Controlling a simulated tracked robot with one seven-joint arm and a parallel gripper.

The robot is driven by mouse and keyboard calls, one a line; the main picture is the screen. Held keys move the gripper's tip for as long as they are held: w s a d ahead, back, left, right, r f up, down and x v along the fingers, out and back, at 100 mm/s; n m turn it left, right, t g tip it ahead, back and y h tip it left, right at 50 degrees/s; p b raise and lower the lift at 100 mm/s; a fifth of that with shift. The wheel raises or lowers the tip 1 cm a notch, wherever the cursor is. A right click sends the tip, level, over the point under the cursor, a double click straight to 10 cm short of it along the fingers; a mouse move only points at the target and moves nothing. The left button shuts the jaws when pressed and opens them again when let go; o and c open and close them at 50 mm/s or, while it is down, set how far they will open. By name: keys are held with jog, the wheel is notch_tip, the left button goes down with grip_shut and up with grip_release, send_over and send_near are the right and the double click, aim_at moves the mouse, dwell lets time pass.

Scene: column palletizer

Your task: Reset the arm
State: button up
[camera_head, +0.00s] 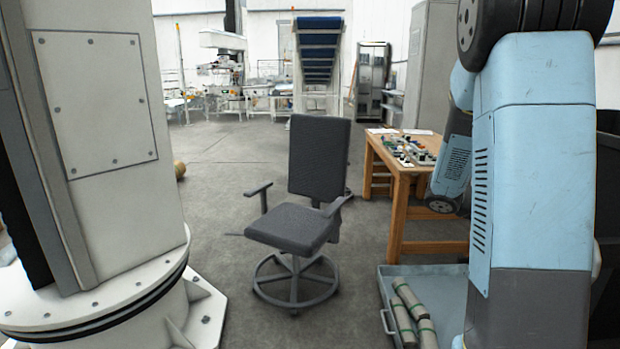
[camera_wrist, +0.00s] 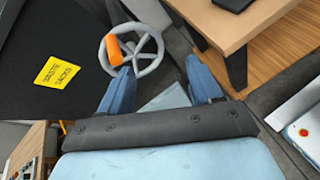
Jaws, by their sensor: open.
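My gripper (camera_wrist: 160,90) shows in the wrist view with its two blue fingers spread wide apart. Nothing is held between them; grey floor and a pale flat patch show through the gap. In the head view my light blue arm (camera_head: 530,160) stands folded along the right edge. My gripper cannot be seen in that view.
In the wrist view a grey handwheel (camera_wrist: 150,55) with an orange grip, a black surface with a yellow label (camera_wrist: 57,72) and a wooden table (camera_wrist: 235,18) lie close. The head view shows an office chair (camera_head: 305,190), a wooden workbench (camera_head: 397,210), a grey tray (camera_head: 385,322) and open floor.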

jog(key=s+a+r+m+t+y, duration=0.3)
jog(key=s+a+y, duration=0.1)
jog(key=a, duration=0.6)
jog(key=s+a+r+m+t+y, duration=0.3)
jog(key=s+a, duration=0.3)
jog(key=a, duration=0.5)
jog(key=s+a+r+m+t+y, duration=0.3)
jog(key=s+a+r+y, duration=0.1)
jog(key=a, duration=0.7)
jog(key=shift+s+r+m+y, duration=0.25)
jog(key=shift+s+m+y, duration=0.25)
jog(key=shift+y, duration=0.4)
